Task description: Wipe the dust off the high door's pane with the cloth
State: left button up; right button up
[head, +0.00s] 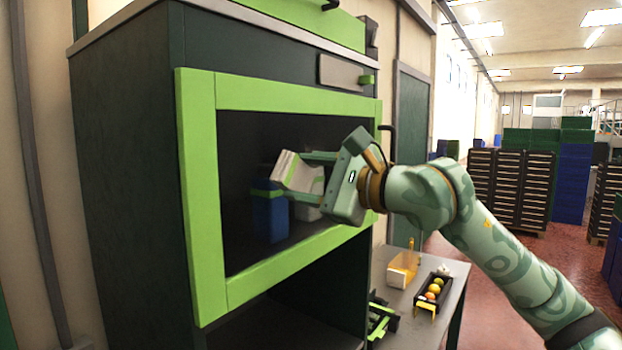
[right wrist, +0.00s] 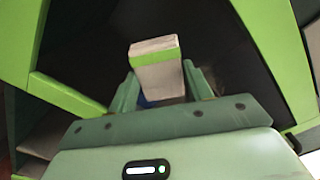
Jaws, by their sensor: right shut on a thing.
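The high door has a bright green frame (head: 200,200) around a dark pane (head: 240,145); the pane also fills the back of the right wrist view (right wrist: 90,50). I cannot make out dust on it. My right gripper (head: 303,174) is shut on the folded cloth (head: 284,168), in front of the middle of the pane. The cloth is whitish with a green stripe, and stands out beyond the fingertips in the right wrist view (right wrist: 155,58). I cannot tell whether it touches the pane. My left gripper is not in view.
A blue container (head: 269,217) shows behind the pane. An open dark bay lies below the door. At the lower right, a grey table (head: 398,300) bears a black tray (head: 446,281) of oranges, a yellowish box (head: 403,269) and a green-and-black object (head: 381,318). Crate stacks stand farther back.

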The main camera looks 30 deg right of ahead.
jog(key=shift+r+p, duration=0.3)
jog(key=shift+r, duration=0.4)
jog(key=shift+w+d+f, duration=0.1)
jog(key=shift+w+d, duration=0.15)
jog(key=shift+d, duration=0.35)
jog(key=w+d+p, duration=0.1)
jog(key=w+d, duration=0.4)
jog(key=d, duration=0.7)
jog(key=shift+d, duration=0.15)
jog(key=b+v, duration=0.5)
jog(key=shift+s+d, duration=0.1)
jog(key=shift+s, duration=0.3)
